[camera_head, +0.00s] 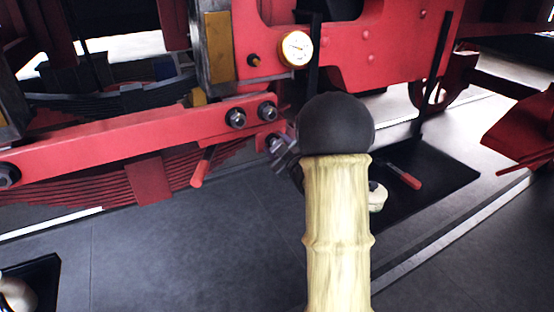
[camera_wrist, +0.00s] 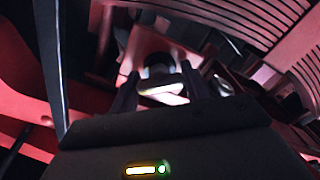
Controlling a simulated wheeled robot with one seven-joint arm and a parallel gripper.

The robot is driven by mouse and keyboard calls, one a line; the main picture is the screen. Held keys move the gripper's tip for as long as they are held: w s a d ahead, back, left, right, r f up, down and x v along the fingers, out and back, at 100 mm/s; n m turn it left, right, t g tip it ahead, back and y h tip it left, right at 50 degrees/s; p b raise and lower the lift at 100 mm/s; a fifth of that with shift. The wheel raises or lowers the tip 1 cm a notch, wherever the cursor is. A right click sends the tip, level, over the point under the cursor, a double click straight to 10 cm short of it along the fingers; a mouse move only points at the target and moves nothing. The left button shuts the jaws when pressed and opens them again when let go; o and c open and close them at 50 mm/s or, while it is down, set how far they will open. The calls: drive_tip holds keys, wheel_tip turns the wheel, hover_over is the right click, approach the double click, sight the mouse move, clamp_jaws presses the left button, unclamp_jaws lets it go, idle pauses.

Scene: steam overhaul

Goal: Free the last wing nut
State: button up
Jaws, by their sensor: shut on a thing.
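In the wrist view my gripper (camera_wrist: 158,84) has its two dark fingers on either side of a small pale, shiny piece, which looks like the wing nut (camera_wrist: 166,90). The gripper is shut on it. A dark round part shows just beyond it. The picture is dim, so I cannot tell whether the nut is still on its thread. In the head view my arm's pale link and black joint hide the gripper. A grey metal fastener (camera_head: 279,148) shows at the left edge of the black joint, at the end of the red beam (camera_head: 130,140).
Two hex nuts (camera_head: 236,118) sit on the red beam. A round gauge (camera_head: 296,48) is on the red frame above. A red-handled lever (camera_head: 203,167) hangs below. A black mat (camera_head: 440,175) with a red-handled tool (camera_head: 404,176) lies right of my arm.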

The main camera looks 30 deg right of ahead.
drive_tip(key=n+b, duration=0.2)
drive_tip(key=b, duration=0.1)
drive_tip(key=f+n+b, duration=0.1)
drive_tip(key=n+b, duration=0.1)
drive_tip(key=b, duration=0.1)
drive_tip(key=shift+a+n+b, duration=0.1)
drive_tip(key=shift+n+b, duration=0.2)
drive_tip(key=shift+b, duration=0.1)
drive_tip(key=n+b, duration=0.3)
drive_tip(key=b, duration=0.2)
drive_tip(key=shift+n, duration=0.3)
drive_tip(key=n+b, duration=0.3)
drive_tip(key=b, duration=0.2)
drive_tip(key=shift+r+n+b, duration=0.25)
drive_tip(key=shift+n+b, duration=1.2)
drive_tip(key=shift+n, duration=0.15)
drive_tip(key=o, duration=1)
drive_tip(key=shift+r, duration=0.15)
